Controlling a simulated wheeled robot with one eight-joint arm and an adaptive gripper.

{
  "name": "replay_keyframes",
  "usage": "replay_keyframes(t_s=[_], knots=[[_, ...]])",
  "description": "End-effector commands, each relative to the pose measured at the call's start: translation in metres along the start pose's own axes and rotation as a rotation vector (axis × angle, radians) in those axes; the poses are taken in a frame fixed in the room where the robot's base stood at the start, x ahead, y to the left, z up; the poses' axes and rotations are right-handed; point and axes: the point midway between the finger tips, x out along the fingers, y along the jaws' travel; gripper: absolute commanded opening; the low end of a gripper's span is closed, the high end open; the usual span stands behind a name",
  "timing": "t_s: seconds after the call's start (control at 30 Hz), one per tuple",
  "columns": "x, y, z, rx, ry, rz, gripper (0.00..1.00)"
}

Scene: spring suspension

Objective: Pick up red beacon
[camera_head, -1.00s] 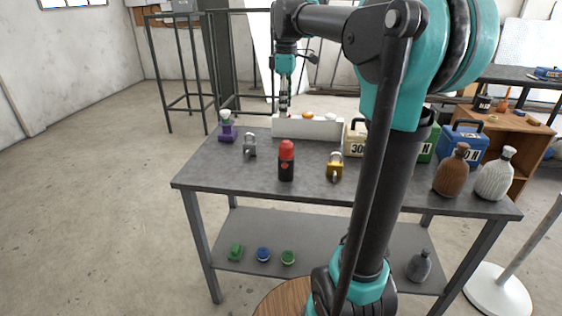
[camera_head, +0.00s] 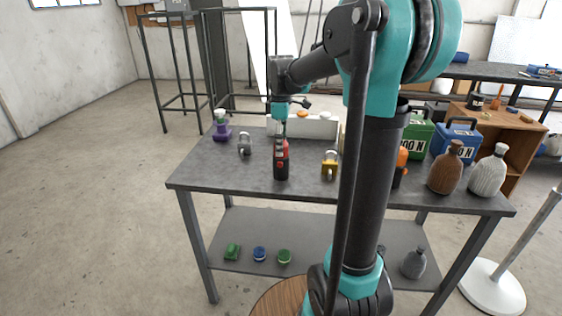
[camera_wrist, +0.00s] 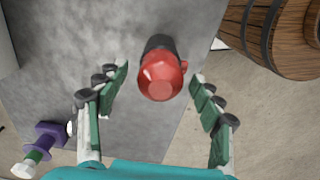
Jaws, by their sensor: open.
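The red beacon (camera_head: 281,161) stands upright near the front of the grey table, with a red upper part and a black base. In the wrist view the red beacon (camera_wrist: 160,82) is seen from above, its red top facing the camera. My gripper (camera_head: 281,138) is directly over the beacon in the head view, pointing down, and partly hides its top. In the wrist view my gripper (camera_wrist: 160,72) is open, with one green-padded finger on each side of the beacon and gaps between. I cannot tell how far down the fingertips reach.
A grey padlock (camera_head: 245,144) and a purple object (camera_head: 221,131) stand left of the beacon. A yellow padlock (camera_head: 330,165) stands close on its right. A white bin (camera_head: 318,128) is behind. Brown (camera_head: 446,170) and white bottles (camera_head: 488,173) stand at the table's right.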

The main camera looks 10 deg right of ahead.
Motion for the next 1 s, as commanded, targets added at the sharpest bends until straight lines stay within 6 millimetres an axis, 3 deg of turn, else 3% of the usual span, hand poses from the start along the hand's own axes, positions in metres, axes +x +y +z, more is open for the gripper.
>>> replay_keyframes(t_s=[0.33,0.87,1.0], knots=[[0.0102,-0.0003,0.0,0.0,0.0,0.0,0.67],[0.0099,-0.0002,0.0,0.0,0.0,0.0,0.02],[0.0098,-0.0003,0.0001,0.0,0.0,0.0,0.0]])
